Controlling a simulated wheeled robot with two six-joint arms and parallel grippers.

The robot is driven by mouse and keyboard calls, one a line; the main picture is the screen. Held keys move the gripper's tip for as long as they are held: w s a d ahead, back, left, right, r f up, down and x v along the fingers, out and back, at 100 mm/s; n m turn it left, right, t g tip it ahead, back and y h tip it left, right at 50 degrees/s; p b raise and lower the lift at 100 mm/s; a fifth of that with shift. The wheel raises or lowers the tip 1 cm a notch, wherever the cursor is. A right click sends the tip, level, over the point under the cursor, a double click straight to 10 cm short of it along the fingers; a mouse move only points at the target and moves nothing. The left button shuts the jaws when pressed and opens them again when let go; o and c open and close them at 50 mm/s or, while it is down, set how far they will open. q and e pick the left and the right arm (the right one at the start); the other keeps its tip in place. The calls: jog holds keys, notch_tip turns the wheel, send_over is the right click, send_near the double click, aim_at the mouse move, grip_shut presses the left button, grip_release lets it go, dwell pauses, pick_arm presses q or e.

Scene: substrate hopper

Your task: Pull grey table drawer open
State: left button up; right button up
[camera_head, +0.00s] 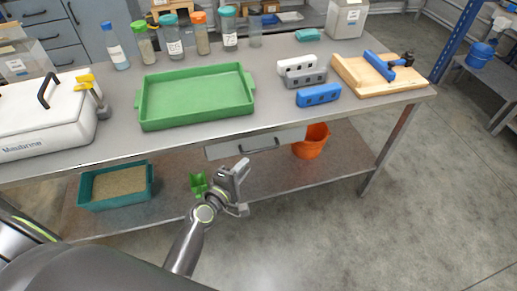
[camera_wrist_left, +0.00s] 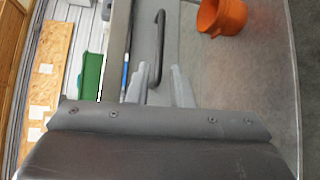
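The grey table drawer (camera_head: 222,151) sits under the front edge of the table and looks shut. Its dark bar handle (camera_head: 262,146) also shows in the left wrist view (camera_wrist_left: 159,45). My left gripper (camera_head: 240,180) is in front of and below the drawer in the head view. In the left wrist view its two fingers (camera_wrist_left: 160,82) are apart, pointing at the drawer front, with the handle's near end appearing between them, close to the left finger. I cannot tell whether they touch. My right gripper is in neither view.
The grey table (camera_head: 335,115) carries a green tray (camera_head: 150,122), a white box (camera_head: 40,125), bottles and blocks. An orange bucket (camera_head: 312,142) and a teal sand bin (camera_head: 85,190) stand on the lower shelf. The floor (camera_head: 420,220) at right is clear.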

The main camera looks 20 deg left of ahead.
aim_at(258, 150)
pick_arm(q)
jog(key=x, duration=0.9)
jog(key=shift+w, duration=0.25)
grip_shut()
